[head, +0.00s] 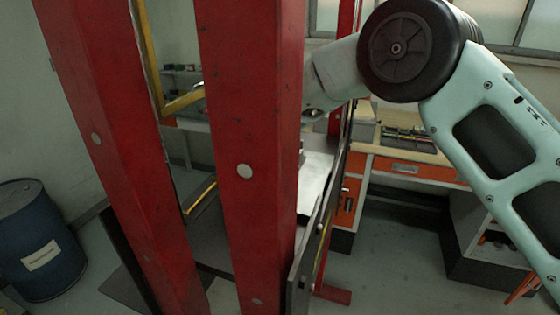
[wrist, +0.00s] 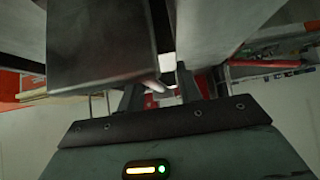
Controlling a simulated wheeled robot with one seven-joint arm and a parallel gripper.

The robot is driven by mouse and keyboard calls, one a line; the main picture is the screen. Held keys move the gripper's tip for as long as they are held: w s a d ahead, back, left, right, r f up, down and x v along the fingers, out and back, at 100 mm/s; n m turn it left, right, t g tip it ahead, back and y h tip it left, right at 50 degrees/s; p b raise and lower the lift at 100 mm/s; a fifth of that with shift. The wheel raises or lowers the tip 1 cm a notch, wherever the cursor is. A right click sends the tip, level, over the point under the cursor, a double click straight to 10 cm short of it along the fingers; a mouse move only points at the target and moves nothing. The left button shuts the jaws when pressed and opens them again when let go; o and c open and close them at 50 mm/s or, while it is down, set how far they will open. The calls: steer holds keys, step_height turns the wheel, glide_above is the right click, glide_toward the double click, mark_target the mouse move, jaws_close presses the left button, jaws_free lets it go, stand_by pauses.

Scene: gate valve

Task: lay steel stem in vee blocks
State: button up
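My gripper (wrist: 160,88) shows in the wrist view with its two dark fingers apart. Red and pale background shows through the gap, and I make out nothing clamped there. A small pale rounded piece (wrist: 157,90) shows between the fingertips; I cannot tell whether it is the steel stem. A large dark grey block (wrist: 100,42) is close on the left and overlaps the left finger. In the head view my gripper is hidden behind the red post. I cannot pick out the stem or the vee blocks with certainty.
A red upright frame stands close ahead, with a near post (head: 248,150) and a left post (head: 110,130). A pale flat surface (head: 315,178) lies behind the near post. A workbench with orange drawers (head: 405,168) is behind; a blue drum (head: 38,240) stands left.

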steer(key=shift+s+d+f, duration=0.1)
steer(key=shift+s+f, duration=0.05)
steer(key=shift+f, duration=0.05)
steer(key=shift+s+r+b, duration=0.2)
steer(key=shift+b, duration=0.15)
steer(key=b+v, duration=0.3)
steer(key=v, duration=0.8)
steer(key=shift+a+r+b, duration=0.25)
steer(key=shift+r+b, duration=0.1)
steer(key=shift+b, duration=0.05)
